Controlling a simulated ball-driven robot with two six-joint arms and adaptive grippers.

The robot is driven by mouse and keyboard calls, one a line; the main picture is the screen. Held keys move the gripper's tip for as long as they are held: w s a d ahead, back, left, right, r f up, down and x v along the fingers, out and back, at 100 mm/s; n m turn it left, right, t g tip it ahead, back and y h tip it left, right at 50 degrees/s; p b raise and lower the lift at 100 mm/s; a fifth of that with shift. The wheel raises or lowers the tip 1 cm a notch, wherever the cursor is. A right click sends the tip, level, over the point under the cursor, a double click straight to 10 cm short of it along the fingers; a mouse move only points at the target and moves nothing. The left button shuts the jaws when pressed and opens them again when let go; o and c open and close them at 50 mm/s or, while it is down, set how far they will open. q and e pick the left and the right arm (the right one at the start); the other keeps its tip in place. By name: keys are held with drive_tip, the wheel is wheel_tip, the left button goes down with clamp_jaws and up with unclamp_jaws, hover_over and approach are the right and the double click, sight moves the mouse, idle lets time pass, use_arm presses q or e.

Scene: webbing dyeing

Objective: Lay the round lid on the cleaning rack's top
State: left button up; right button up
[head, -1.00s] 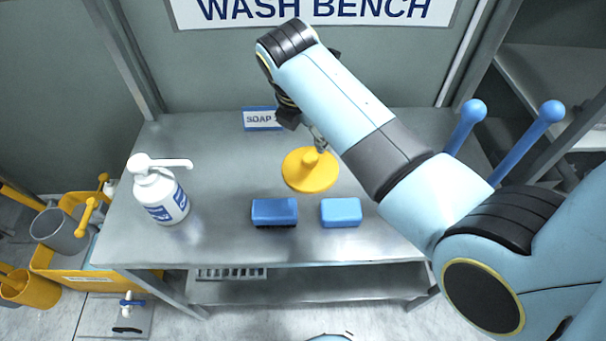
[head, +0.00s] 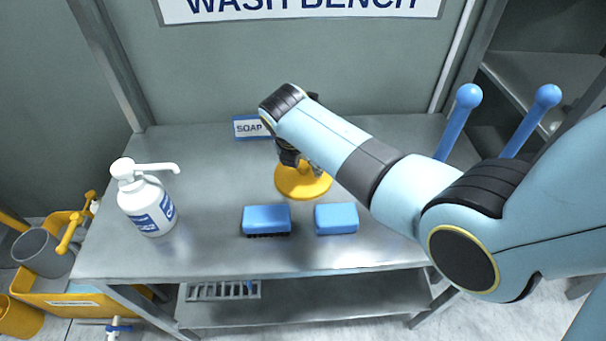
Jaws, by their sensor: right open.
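The round yellow lid (head: 302,187) lies flat on the steel wash bench, behind two blue blocks. My right gripper (head: 302,166) is open and low over the lid's middle, with its fingers around or beside the knob. The arm and gripper hide most of the knob, so I cannot tell whether they touch. A grey shelf unit (head: 535,80) stands at the right; I cannot tell whether it is the cleaning rack. My left gripper is not in view.
A blue brush (head: 267,219) and a blue sponge-like block (head: 336,218) lie in front of the lid. A white pump bottle (head: 147,207) stands left. A soap sign (head: 251,127) stands behind. Bare bench (head: 205,185) lies between bottle and lid. A yellow cart (head: 60,285) is at left.

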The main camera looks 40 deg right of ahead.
drive_tip(key=shift+d+f, duration=0.15)
drive_tip(key=shift+f, duration=0.3)
clamp_jaws()
drive_tip(key=shift+w+r, duration=0.1)
drive_tip(key=shift+r, duration=0.05)
